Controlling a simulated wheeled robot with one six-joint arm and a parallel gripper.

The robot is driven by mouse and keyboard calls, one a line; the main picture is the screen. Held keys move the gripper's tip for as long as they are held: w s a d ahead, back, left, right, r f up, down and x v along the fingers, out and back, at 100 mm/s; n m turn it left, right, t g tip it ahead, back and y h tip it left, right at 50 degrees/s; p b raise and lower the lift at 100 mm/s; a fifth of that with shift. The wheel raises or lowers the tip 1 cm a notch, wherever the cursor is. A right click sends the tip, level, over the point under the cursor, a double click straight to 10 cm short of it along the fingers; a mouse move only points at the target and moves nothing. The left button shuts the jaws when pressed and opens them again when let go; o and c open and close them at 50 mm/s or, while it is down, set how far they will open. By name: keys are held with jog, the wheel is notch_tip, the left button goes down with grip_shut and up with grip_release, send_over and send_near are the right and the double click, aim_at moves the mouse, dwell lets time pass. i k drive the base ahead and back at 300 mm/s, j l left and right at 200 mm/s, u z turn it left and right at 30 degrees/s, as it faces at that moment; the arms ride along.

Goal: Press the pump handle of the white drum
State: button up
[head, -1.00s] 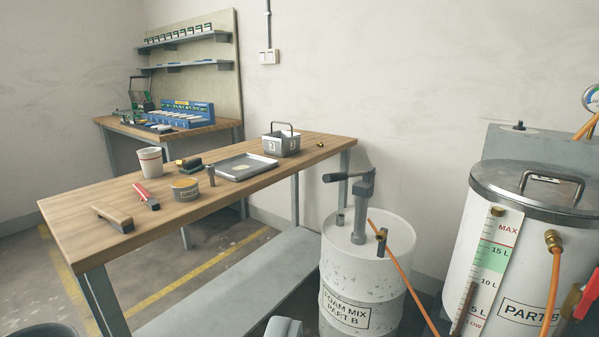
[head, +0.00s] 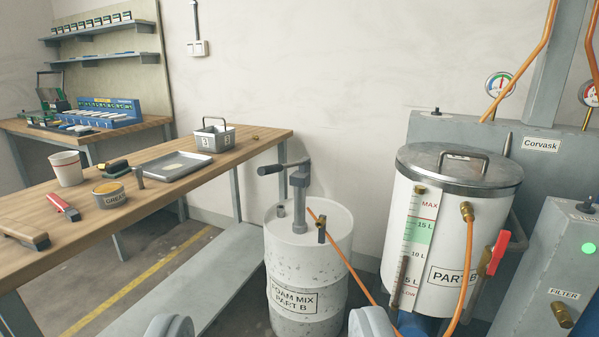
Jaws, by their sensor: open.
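The white drum (head: 310,255) stands on the floor between the workbench and a white tank, labelled "FOAM MIX PART B". A grey pump (head: 300,205) rises from its lid. The pump handle (head: 285,168) sticks out to the left from the pump's top, roughly level, with a dark grip at its end. An orange hose (head: 345,262) runs from a brass fitting by the pump down to the right. My gripper (head: 269,326) shows only as two grey rounded fingertips at the bottom edge, wide apart and empty. It is nearer to me than the drum and apart from the handle.
The wooden workbench (head: 110,205) at left holds a cup, a tin, a tray and tools. A grey low shelf (head: 180,290) lies beneath it. The white tank (head: 445,230) with a red lever stands close right of the drum. A grey cabinet (head: 555,280) is at far right.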

aim_at(264, 170)
jog(key=i+j+u, duration=0.1)
jog(key=i+j, duration=0.25)
jog(key=i, duration=0.15)
jog(key=i+j+u, duration=0.1)
jog(key=i+j, duration=0.2)
jog(key=i, duration=0.25)
